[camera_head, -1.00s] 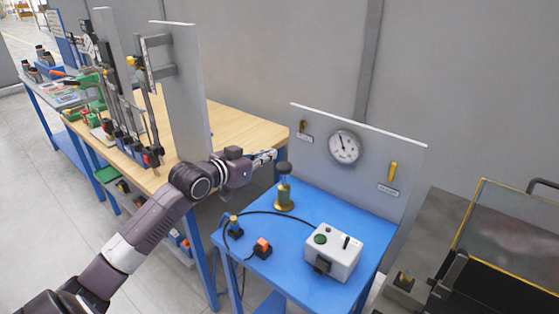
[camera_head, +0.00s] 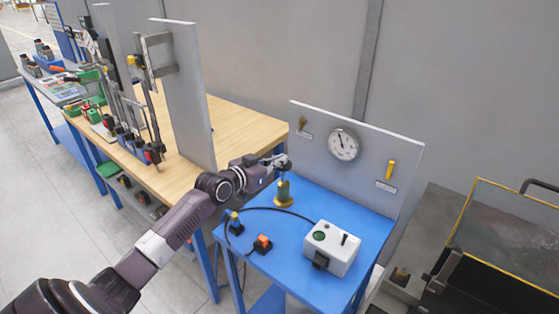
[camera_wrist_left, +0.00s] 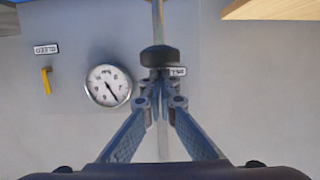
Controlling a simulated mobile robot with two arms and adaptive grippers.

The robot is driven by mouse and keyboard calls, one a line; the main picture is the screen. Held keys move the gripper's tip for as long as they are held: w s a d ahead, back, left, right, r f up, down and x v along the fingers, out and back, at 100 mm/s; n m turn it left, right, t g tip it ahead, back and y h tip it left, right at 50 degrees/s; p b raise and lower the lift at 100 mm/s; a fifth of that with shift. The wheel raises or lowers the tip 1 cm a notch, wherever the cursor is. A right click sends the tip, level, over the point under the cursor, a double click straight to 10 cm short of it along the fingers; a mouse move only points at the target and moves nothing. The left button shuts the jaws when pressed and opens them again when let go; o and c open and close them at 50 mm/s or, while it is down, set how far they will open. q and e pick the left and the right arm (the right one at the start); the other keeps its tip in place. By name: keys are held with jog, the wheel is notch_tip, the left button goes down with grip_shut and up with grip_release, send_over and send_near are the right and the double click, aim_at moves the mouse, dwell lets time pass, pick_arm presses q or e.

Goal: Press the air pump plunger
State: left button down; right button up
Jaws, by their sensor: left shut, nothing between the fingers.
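The air pump (camera_head: 284,194) stands upright on the blue table, with a brass-coloured body and a dark plunger knob on top. My left gripper (camera_head: 279,161) is at the height of the knob and partly covers it in the head view. In the left wrist view the dark plunger knob (camera_wrist_left: 160,57) lies just beyond the fingertips of the left gripper (camera_wrist_left: 160,97), which are shut with nothing between them. I cannot tell whether they touch the knob. The pump body is hidden in that view. My right gripper is not in view.
A grey panel behind the pump carries a round gauge (camera_head: 344,145) and a yellow lever (camera_head: 391,170). On the blue table (camera_head: 300,274) stand a white control box (camera_head: 332,248) and an orange button (camera_head: 262,242). A tall grey plate (camera_head: 185,95) rises from the wooden bench at left.

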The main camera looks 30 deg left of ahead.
pick_arm(q)
notch_tip(320, 180, down, 6)
jog(key=b, duration=0.4)
jog(key=shift+s+f, duration=0.15)
jog(key=shift+f, duration=0.05)
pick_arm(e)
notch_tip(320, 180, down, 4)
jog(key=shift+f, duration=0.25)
pick_arm(q)
jog(key=shift+d, duration=0.1)
notch_tip(320, 180, up, 6)
jog(key=p, duration=0.4)
jog(key=shift+f, duration=0.25)
jog(key=b+v, duration=0.3)
jog(key=v, duration=0.6)
jog(key=shift+s, duration=0.35)
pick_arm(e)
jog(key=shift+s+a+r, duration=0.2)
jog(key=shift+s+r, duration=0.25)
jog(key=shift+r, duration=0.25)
